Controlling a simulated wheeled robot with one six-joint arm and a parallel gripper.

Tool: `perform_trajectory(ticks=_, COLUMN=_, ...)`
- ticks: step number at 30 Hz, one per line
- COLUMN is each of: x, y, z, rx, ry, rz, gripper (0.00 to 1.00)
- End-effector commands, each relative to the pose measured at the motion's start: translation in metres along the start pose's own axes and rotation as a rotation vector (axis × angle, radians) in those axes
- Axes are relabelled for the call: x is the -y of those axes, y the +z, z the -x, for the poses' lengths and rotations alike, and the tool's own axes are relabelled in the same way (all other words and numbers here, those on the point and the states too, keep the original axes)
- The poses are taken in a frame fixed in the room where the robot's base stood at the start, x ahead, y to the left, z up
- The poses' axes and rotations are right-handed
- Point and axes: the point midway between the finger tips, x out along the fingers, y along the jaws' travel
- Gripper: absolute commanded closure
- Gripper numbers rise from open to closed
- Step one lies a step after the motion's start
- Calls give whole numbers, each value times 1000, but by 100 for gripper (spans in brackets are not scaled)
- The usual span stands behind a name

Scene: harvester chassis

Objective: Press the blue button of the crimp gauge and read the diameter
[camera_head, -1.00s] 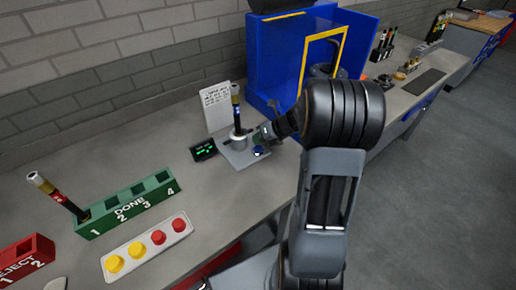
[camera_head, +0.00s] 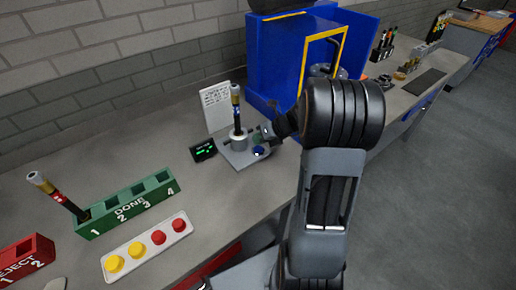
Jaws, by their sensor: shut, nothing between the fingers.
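The crimp gauge (camera_head: 236,158) is a grey plate on the bench, with a pale round holder on it. The blue button (camera_head: 258,151) is on the plate's right side and is in view. My gripper (camera_head: 264,135) is shut and empty, just above and behind the button, seemingly apart from it. My wrist hides part of the gripper. A small black display (camera_head: 203,149) left of the gauge shows green text, too small to read.
A white card (camera_head: 217,107) stands behind the gauge. A blue booth (camera_head: 275,70) with a yellow frame is close behind my wrist. The green DONE rack (camera_head: 127,208) holds a cylinder in slot 1. A white tray (camera_head: 147,247) has yellow and red knobs. A red REJECT rack (camera_head: 25,260) is at left.

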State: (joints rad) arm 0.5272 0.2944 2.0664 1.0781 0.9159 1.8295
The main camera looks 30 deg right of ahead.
Motion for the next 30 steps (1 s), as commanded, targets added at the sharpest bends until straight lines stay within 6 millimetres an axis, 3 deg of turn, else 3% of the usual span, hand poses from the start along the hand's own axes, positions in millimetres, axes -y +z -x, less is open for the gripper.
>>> perform_trajectory(ticks=30, x=5, y=-5, z=-7, rx=0, ry=0, rz=0, gripper=100)
